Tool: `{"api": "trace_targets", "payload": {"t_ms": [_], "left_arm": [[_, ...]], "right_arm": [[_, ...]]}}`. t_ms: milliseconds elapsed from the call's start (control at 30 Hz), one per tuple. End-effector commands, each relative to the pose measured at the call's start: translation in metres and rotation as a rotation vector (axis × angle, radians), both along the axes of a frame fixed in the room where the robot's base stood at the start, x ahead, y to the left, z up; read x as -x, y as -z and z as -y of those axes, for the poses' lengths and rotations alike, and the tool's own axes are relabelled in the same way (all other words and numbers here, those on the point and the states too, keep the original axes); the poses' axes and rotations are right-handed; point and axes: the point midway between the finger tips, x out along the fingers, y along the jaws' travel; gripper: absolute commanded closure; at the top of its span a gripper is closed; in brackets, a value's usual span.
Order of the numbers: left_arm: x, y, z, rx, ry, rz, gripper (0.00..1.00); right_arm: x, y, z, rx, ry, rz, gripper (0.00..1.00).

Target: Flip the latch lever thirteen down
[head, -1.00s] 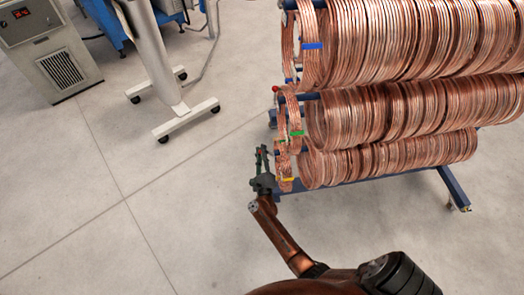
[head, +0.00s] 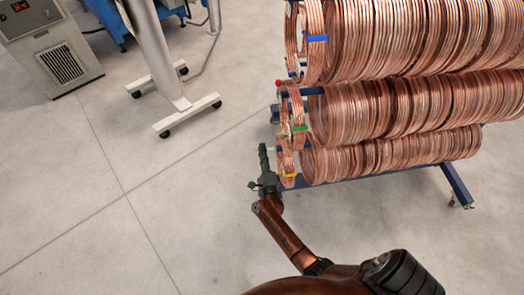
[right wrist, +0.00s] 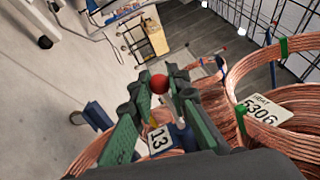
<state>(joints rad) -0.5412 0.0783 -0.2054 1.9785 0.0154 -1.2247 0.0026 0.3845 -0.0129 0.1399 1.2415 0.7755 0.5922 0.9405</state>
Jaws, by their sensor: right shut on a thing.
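My right gripper (head: 263,148) is at the left end of the lowest row of copper coils in the head view. In the right wrist view its green-padded fingers (right wrist: 160,88) are closed on the latch lever, with the lever's red ball knob (right wrist: 158,84) between the fingertips. A white tag marked 13 (right wrist: 158,139) sits just below the knob, between the fingers. In the head view the gripper hides this lever. My left gripper is not in view.
Copper coils (head: 390,155) hang in stacked rows on a blue rack (head: 455,184). Another red knob (head: 278,83) stands at the middle row's end. A tag ending 5306 (right wrist: 262,108) hangs on a coil at right.

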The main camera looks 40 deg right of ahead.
Motion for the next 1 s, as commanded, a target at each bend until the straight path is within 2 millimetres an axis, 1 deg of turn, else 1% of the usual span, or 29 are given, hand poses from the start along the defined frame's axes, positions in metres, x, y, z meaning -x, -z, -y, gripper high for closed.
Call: {"api": "trace_targets", "payload": {"t_ms": [267,300,567,867,1000], "left_arm": [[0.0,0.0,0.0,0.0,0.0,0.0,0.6],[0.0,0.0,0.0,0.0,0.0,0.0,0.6],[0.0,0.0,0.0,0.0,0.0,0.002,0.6],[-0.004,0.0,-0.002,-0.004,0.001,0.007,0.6],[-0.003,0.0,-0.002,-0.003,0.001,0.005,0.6]], "right_arm": [[0.0,0.002,-0.001,0.0,-0.002,-0.004,1.0],[0.0,0.002,-0.001,0.0,-0.002,-0.004,0.84],[0.0,0.001,0.0,0.0,-0.001,-0.003,0.66],[0.002,0.001,0.0,0.0,0.0,-0.002,0.66],[0.015,0.006,-0.006,-0.001,0.0,-0.004,0.66]]}}
